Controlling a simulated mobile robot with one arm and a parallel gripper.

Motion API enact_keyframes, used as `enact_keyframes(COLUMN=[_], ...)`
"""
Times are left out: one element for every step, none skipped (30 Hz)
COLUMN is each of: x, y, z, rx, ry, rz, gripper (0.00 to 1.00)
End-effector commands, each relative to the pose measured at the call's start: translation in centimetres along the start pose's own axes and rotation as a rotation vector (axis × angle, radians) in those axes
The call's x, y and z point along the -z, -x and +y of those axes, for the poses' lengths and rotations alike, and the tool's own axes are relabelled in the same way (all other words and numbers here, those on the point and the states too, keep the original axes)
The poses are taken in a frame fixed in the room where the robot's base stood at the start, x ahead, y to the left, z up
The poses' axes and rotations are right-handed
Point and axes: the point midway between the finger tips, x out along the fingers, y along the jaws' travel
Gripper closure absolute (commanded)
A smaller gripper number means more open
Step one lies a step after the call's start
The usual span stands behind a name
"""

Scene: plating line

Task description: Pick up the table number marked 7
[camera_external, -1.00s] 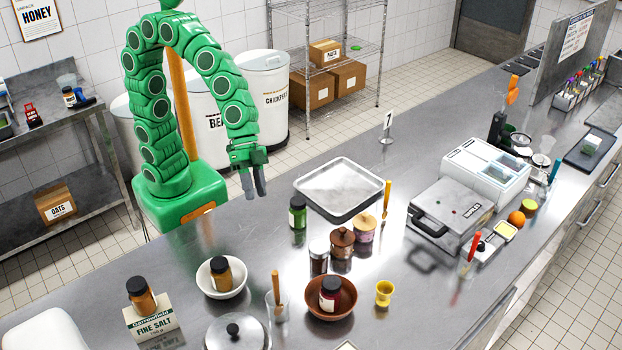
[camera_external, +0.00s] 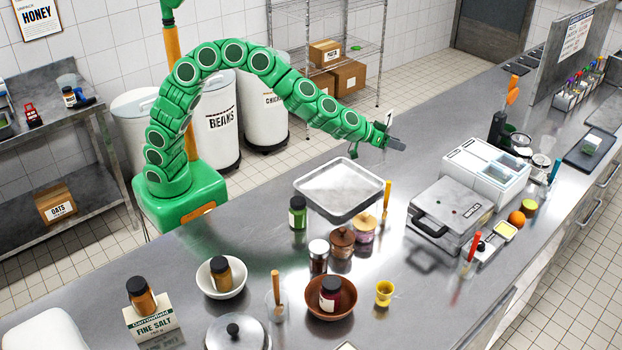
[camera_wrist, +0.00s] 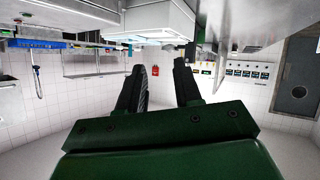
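The table number (camera_external: 389,117) is a small white card on a stand at the far edge of the steel counter. In the external view only the top of its card shows, as my gripper (camera_external: 398,144) covers its lower part. My gripper is held out sideways at the card's place, but I cannot tell whether it touches the card or is in front of it. In the wrist view the two dark fingers of my gripper (camera_wrist: 164,88) stand apart, with nothing seen between them. I cannot make out the table number in the wrist view.
A metal tray (camera_external: 307,192) lies on the counter below my arm. A press (camera_external: 438,226) and a white container box (camera_external: 482,176) stand to the right. Jars, bowls and cups crowd the front. A bare stretch of counter (camera_external: 432,130) lies beyond my gripper.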

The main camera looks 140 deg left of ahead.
Motion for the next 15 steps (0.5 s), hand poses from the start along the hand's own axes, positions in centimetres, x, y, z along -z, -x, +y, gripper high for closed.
enact_keyframes(x=[0.3, 0.4, 0.4, 0.4, 0.5, 0.7, 0.6, 0.6, 0.5, 0.4, 0.3, 0.3, 0.2, 0.2, 0.1], y=[-1.6, -2.4, -3.4, -4.0, -4.6, -5.1, -5.4, -5.7, -6.0, -6.1, -6.2, -6.2, -6.2, -6.2, -6.2], z=[-3.2, -5.0, -7.5, -9.4, -11.2, -13.6, -15.3, -16.9, -19.0, -20.3, -21.4, -22.7, -23.5, -24.2, -24.8], rx=[0.075, 0.12, 0.18, 0.227, 0.27, 0.33, 0.371, 0.41, 0.461, 0.493, 0.521, 0.554, 0.576, 0.594, 0.61], ry=[0.016, 0.024, 0.032, 0.037, 0.041, 0.048, 0.052, 0.054, 0.058, 0.059, 0.06, 0.06, 0.061, 0.061, 0.061], rz=[0.023, 0.035, 0.051, 0.064, 0.074, 0.091, 0.1, 0.107, 0.117, 0.122, 0.127, 0.132, 0.136, 0.139, 0.141], gripper=[0.66, 0.66, 0.66, 0.66, 0.66, 0.66, 0.66, 0.66, 0.66, 0.66, 0.66, 0.66, 0.66, 0.66, 0.66])
